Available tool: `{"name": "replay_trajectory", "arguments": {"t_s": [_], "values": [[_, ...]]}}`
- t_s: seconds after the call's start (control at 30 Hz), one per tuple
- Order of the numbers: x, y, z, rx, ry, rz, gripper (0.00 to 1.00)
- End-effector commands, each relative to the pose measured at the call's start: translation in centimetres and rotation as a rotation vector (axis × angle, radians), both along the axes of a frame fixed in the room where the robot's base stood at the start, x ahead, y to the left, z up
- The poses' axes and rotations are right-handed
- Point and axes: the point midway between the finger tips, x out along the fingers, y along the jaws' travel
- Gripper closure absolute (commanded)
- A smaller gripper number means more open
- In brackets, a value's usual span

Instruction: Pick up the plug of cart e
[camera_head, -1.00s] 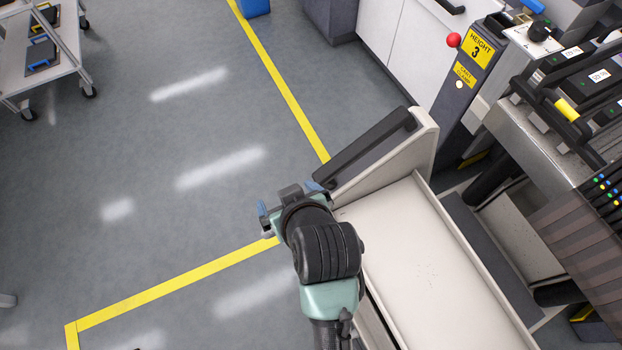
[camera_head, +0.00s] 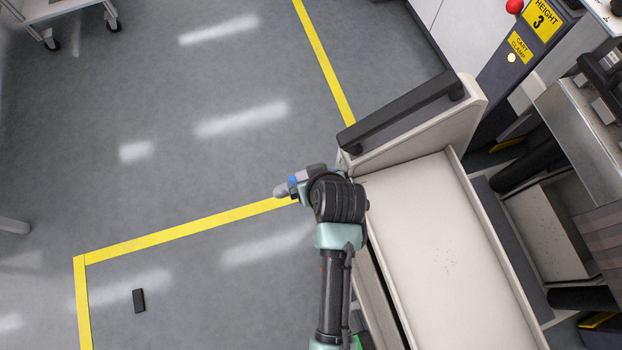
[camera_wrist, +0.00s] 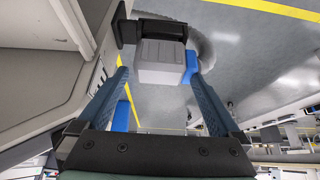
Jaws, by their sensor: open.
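A grey block-shaped plug (camera_wrist: 160,62) with a blue part on its right side sits at a black bracket in the wrist view. A grey ribbed hose curves behind it. My gripper (camera_wrist: 157,78) is open, with its blue fingers pointing towards the plug, one on each side; I cannot tell whether they touch it. In the head view my gripper (camera_head: 292,186) is beside the near-left end of the black handle of a pale cart (camera_head: 425,240). My wrist hides much of the plug there. No letter is readable on the cart.
The cart's black handle bar (camera_head: 402,112) stands close to my wrist. A post marked height 3 (camera_head: 530,35) with a red button is at top right. A small dark block (camera_head: 139,301) lies on the floor. Open floor with yellow lines (camera_head: 190,229) is on the left.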

Motion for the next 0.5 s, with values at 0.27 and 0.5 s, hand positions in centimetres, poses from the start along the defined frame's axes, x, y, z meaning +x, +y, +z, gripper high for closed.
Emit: {"name": "replay_trajectory", "arguments": {"t_s": [0.27,0.5], "values": [[1.3,0.4,-2.8,0.0,-0.001,0.001,0.0],[1.3,0.4,-2.7,0.0,-0.001,0.0,0.05]]}}
